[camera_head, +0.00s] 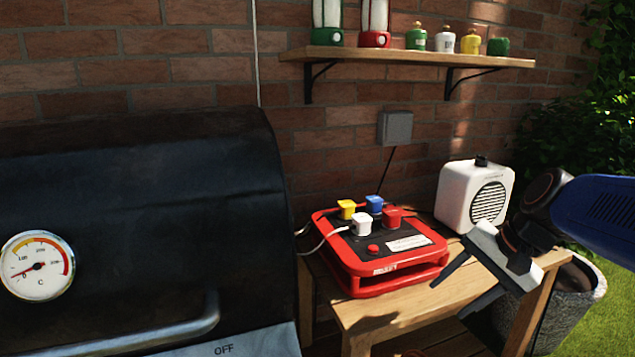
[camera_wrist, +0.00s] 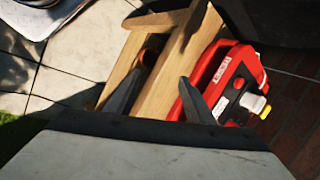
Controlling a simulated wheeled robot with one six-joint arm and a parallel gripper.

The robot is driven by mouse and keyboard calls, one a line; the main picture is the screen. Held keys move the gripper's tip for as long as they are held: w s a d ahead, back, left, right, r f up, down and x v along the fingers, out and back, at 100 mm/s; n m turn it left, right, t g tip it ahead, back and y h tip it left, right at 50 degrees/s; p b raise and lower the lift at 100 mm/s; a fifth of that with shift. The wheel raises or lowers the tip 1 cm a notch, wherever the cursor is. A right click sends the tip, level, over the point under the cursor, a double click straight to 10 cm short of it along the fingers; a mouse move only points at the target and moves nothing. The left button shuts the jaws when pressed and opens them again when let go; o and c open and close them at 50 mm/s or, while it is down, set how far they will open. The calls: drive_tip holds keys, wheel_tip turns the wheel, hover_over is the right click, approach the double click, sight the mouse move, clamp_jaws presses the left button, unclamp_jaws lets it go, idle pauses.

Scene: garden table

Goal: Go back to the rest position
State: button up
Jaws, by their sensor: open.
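My gripper (camera_head: 453,286) is open and empty in the head view, in front of the right part of the wooden table (camera_head: 375,318). Its two dark fingers point left and downward. In the wrist view the fingers of my gripper (camera_wrist: 154,95) stand apart, with the table's wooden edge (camera_wrist: 165,85) behind them. A red power box (camera_head: 372,285) sits on the table to the left of my gripper, with yellow, blue, white and red plugs on top. The red box also shows in the wrist view (camera_wrist: 222,75), beside the right finger.
A white speaker-like box (camera_head: 462,196) stands at the table's back right, close to my arm. A black grill (camera_head: 140,200) fills the left. A wall shelf (camera_head: 410,58) holds lanterns and small canisters. A grey planter (camera_head: 570,305) stands right of the table.

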drive_tip(key=s+d+f+n+h, duration=0.1)
drive_tip(key=s+f+n+h, duration=0.1)
drive_tip(key=s, duration=0.4)
drive_tip(key=s+d+f+n+t+h, duration=0.1)
drive_tip(key=s+f+n+h, duration=0.1)
drive_tip(key=s+f+n, duration=0.2)
drive_tip(key=shift+s+f+n, duration=0.25)
drive_tip(key=shift+s+n, duration=0.65)
drive_tip(key=shift+n, duration=0.7)
drive_tip(key=shift+c, duration=0.4)
